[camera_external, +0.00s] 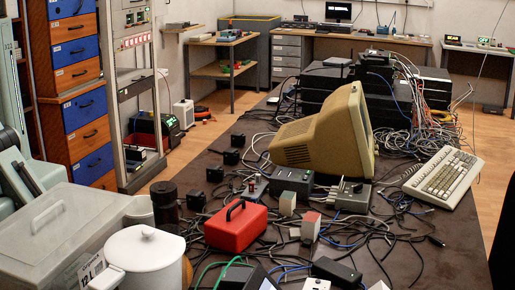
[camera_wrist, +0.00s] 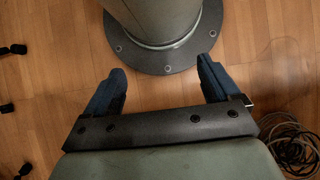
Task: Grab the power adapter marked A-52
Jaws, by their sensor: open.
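Several small black blocks that look like power adapters stand in a loose row on the dark table (camera_external: 437,270) in the external view. One is at the back (camera_external: 237,141), one lies just in front of it (camera_external: 231,156), one is further forward (camera_external: 214,173) and one is nearest (camera_external: 196,200). No A-52 marking can be read on any of them. My gripper (camera_wrist: 160,64) shows in the wrist view with its two blue fingers spread apart and nothing between them. It is over the wooden floor, away from the adapters; the external view does not show it.
A red box (camera_external: 237,228), a beige monitor (camera_external: 322,135), a keyboard (camera_external: 443,178) and tangled cables crowd the table. A clear bin (camera_external: 55,228), white canister (camera_external: 143,258) and dark cylinder (camera_external: 165,205) stand at front left. Coiled cable (camera_wrist: 295,145) lies on the floor.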

